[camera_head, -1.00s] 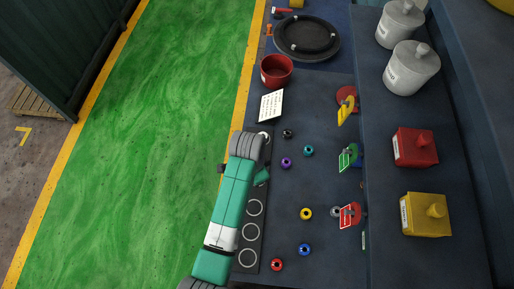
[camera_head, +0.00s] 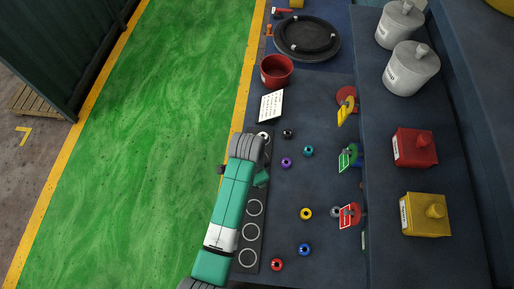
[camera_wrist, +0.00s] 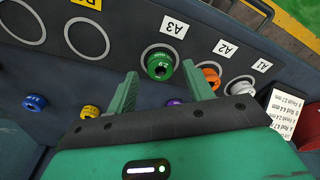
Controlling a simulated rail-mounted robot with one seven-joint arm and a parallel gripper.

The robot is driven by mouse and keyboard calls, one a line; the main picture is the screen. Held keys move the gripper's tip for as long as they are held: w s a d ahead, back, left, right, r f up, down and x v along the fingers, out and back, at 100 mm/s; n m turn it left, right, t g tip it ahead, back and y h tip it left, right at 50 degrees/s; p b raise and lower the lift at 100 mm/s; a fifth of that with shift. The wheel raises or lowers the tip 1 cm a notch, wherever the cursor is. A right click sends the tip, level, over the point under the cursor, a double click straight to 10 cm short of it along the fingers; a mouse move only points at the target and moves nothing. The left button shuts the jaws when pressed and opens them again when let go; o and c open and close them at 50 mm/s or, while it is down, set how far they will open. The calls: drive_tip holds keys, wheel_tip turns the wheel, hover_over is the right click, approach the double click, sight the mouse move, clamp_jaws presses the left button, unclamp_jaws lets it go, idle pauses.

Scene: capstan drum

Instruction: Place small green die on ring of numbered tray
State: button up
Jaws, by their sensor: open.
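In the wrist view the small green die (camera_wrist: 159,63) sits inside the white ring labelled A3 on the dark numbered tray (camera_wrist: 130,18). My gripper (camera_wrist: 158,74) is open. Its two green fingers stand on either side of the die, with gaps between fingers and die. In the head view my arm covers the die and part of the tray (camera_head: 251,220). An orange die (camera_wrist: 209,75) is at the ring labelled A2 and a silver one (camera_wrist: 241,87) at A1. Two empty rings show left of A3.
Blue (camera_wrist: 35,102), yellow (camera_wrist: 90,112) and purple (camera_wrist: 174,102) dies lie on the bench near my gripper. A red pot (camera_head: 277,71) and a white text card (camera_head: 270,105) stand beyond the tray. Coloured flag-like stands (camera_head: 349,159) line the bench's right side.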

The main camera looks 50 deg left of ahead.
wheel_tip(320, 180, up, 11)
drive_tip(key=s, duration=0.1)
drive_tip(key=shift+s+a+f, duration=0.15)
drive_tip(key=shift+a, duration=0.05)
idle(0.4)
